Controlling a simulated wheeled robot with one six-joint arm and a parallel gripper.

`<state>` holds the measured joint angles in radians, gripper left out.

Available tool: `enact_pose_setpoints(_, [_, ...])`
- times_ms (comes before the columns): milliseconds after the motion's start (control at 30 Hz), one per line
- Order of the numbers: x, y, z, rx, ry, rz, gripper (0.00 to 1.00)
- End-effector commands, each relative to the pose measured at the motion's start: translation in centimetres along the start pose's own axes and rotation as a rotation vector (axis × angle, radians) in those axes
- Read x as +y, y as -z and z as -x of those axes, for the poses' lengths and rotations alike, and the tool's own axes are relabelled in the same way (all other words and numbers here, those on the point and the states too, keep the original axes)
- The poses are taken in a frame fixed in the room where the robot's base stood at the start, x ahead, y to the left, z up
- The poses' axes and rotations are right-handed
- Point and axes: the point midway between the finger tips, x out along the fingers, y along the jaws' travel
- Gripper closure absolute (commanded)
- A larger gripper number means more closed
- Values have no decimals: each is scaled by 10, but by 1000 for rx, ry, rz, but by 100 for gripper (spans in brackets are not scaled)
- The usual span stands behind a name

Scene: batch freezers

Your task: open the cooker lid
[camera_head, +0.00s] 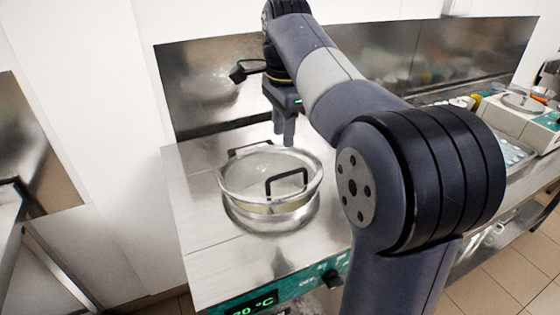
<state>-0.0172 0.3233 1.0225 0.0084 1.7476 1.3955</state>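The cooker (270,218) is a round steel vessel set in a steel counter. A clear lid with a pale rim (226,187) covers its top, and it looks closed. A black bar handle (287,182) stands at the lid's front right. Another black bar (250,149) shows at the back edge. My gripper (285,138) points down above the back right of the lid. Its two fingers look apart and hold nothing. It appears clear of the lid and of both black bars.
A control panel (272,298) with a green temperature display and a knob is on the counter's front. A steel backsplash (200,95) stands behind. Another machine (520,118) stands at the right. The counter (200,220) left of the cooker is clear.

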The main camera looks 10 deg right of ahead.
Motion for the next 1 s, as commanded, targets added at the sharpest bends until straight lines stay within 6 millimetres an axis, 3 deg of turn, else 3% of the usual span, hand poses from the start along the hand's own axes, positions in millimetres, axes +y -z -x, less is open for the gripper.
enact_pose_setpoints(500, [1, 0, -88, -1, -4, 1, 68])
enact_pose_setpoints(700, [0, 0, -103, 0, -1, 1, 68])
enact_pose_setpoints(1000, [0, 0, -105, 0, 0, 1, 69])
